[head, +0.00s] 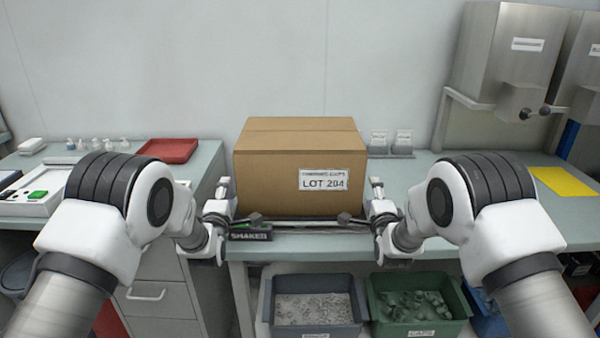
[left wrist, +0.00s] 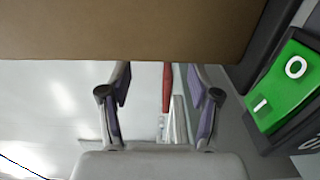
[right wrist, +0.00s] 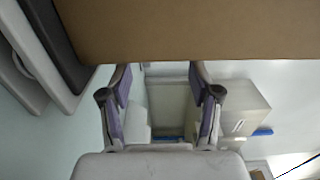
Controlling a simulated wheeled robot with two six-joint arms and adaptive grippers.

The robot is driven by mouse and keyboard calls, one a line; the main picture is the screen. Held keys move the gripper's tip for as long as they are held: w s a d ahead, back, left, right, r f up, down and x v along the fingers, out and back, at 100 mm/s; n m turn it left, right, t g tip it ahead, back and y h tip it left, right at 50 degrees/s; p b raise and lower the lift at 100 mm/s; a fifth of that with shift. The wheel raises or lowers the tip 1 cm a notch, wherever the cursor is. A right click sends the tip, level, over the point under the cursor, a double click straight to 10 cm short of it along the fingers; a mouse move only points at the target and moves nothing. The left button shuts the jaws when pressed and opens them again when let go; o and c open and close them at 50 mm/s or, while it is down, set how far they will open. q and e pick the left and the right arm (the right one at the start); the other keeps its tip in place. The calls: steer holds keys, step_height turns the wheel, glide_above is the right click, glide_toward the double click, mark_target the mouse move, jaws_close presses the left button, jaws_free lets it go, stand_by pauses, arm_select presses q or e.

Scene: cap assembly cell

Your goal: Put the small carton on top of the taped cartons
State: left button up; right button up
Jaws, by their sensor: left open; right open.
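A brown carton (head: 300,168) labelled LOT 204 sits upright on the shaker (head: 250,236) at the bench's front edge. My left gripper (head: 237,203) is at its left side and my right gripper (head: 361,203) at its right side. Both are open and hold nothing. The carton's side fills the top of the left wrist view (left wrist: 130,30), beyond the open fingers. It fills the top of the right wrist view (right wrist: 190,30) likewise. I cannot tell whether any fingertip touches it. I see no stack of taped cartons.
A red tray (head: 168,150) lies behind on the left bench. Grey (head: 314,328) and green (head: 420,325) bins of small parts stand under the bench. Steel dispensers (head: 500,60) hang at the right, above a yellow sheet (head: 563,182). The space above the carton is clear.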

arm_select(q)
steer(key=shift+w+d+f, duration=0.1)
steer(key=shift+w+d, duration=0.1)
steer(key=shift+w, duration=0.35)
steer(key=shift+w+d, duration=0.15)
steer(key=shift+w, duration=0.35)
arm_select(e)
steer(key=shift+w+a+f, duration=0.1)
steer(key=shift+w+a, duration=0.1)
steer(key=shift+w, duration=0.35)
steer(key=shift+w+a, duration=0.15)
steer(key=shift+w, duration=0.35)
arm_select(q)
steer(key=shift+d, duration=0.3)
arm_select(e)
steer(key=shift+a, duration=0.3)
arm_select(q)
steer(key=shift+s+d, duration=0.1)
steer(key=shift+s, duration=0.05)
arm_select(e)
steer(key=shift+s+a, duration=0.1)
steer(key=shift+s, duration=0.05)
